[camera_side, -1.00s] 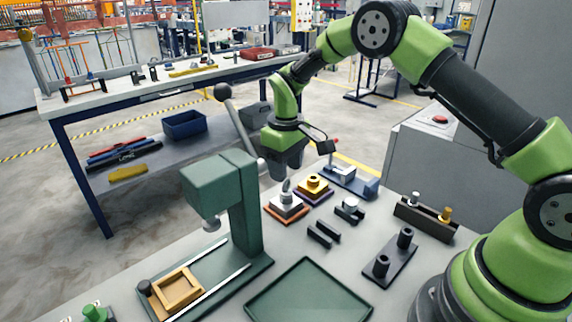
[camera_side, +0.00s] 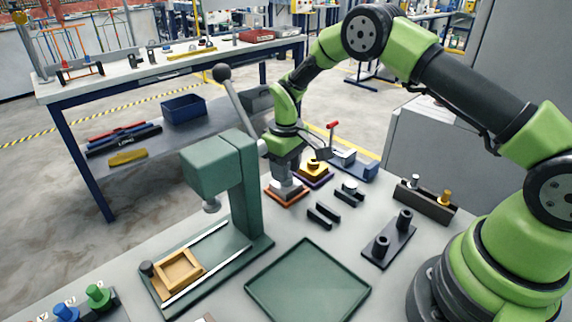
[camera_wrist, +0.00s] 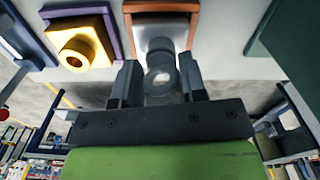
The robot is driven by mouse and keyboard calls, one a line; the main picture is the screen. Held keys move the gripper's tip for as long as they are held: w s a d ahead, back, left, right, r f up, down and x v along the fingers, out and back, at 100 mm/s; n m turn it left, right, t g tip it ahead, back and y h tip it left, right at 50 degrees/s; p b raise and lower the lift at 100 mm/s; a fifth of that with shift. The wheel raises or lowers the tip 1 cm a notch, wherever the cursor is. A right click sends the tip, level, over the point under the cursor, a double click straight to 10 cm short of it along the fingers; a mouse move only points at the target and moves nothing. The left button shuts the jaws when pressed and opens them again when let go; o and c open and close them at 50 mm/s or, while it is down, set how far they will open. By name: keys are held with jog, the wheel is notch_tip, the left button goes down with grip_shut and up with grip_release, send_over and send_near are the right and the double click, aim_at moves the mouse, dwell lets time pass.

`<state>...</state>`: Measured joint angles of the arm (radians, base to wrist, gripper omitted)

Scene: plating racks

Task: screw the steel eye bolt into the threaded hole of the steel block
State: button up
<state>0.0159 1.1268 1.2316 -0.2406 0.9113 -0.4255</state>
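The steel block (camera_side: 284,190) sits on an orange-brown base plate (camera_side: 291,203); it also shows at the top of the wrist view (camera_wrist: 158,17). The steel eye bolt (camera_wrist: 160,78) stands over the block, its ring toward the wrist camera. My gripper (camera_side: 287,172) is lowered over the block, and its fingers hide the eye bolt in the side view. In the wrist view my gripper's fingers (camera_wrist: 160,68) stand on both sides of the ring, very close to it; whether they touch it is unclear. The threaded hole and the bolt's shank are hidden.
A brass block (camera_side: 315,170) on a purple base stands right behind the steel one. A blue fixture with a red-handled lever (camera_side: 332,135) is beyond it. The green press (camera_side: 240,195) stands to the left. A dark green tray (camera_side: 308,285) is in front.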

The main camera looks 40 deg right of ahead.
grip_shut()
jog(key=m, duration=0.5)
jog(key=shift+d, duration=0.1)
jog(key=m, duration=0.4)
jog(key=shift+s, duration=0.1)
jog(key=m, duration=0.5)
jog(key=shift+s, duration=0.1)
jog(key=m, duration=0.4)
